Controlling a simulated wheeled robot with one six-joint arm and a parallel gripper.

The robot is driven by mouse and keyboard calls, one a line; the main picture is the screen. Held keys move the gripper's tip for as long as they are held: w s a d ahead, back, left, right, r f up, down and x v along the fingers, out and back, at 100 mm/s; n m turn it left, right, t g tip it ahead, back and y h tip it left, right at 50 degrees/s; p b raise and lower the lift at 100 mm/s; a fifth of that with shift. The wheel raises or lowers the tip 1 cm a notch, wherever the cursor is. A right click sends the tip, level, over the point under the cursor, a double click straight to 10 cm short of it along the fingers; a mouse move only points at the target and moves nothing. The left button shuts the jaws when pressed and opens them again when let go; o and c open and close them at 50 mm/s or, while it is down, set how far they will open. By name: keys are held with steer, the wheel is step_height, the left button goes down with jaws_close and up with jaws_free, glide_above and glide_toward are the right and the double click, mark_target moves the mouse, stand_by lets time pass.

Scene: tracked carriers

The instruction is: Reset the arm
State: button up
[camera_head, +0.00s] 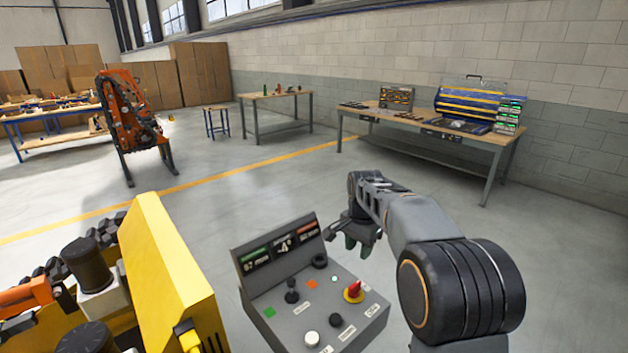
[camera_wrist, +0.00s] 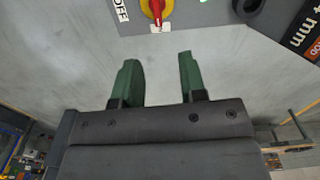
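My gripper (camera_wrist: 158,82) shows in the wrist view with two green fingers spread apart and nothing between them. In the head view my gripper (camera_head: 357,243) hangs beyond the far right side of the grey control panel (camera_head: 262,318), with floor behind it. The panel's red and yellow rotary switch (camera_head: 353,290) is on its right part. The switch also shows at the top of the wrist view (camera_wrist: 157,8), beyond the fingertips and apart from them. An OFF label is beside it.
The panel also carries a joystick (camera_head: 291,291), a white knob (camera_head: 312,338), black knobs and a raised display (camera_head: 281,247). A yellow machine (camera_head: 172,275) stands at left. A workbench (camera_head: 440,137) with cases stands along the wall. The floor between is open.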

steer(key=s+f+n+t, duration=0.1)
steer(key=s+n+t, duration=0.2)
steer(key=s+n, duration=0.7)
steer(key=shift+s+t, duration=0.4)
steer(key=shift+s, duration=6.3)
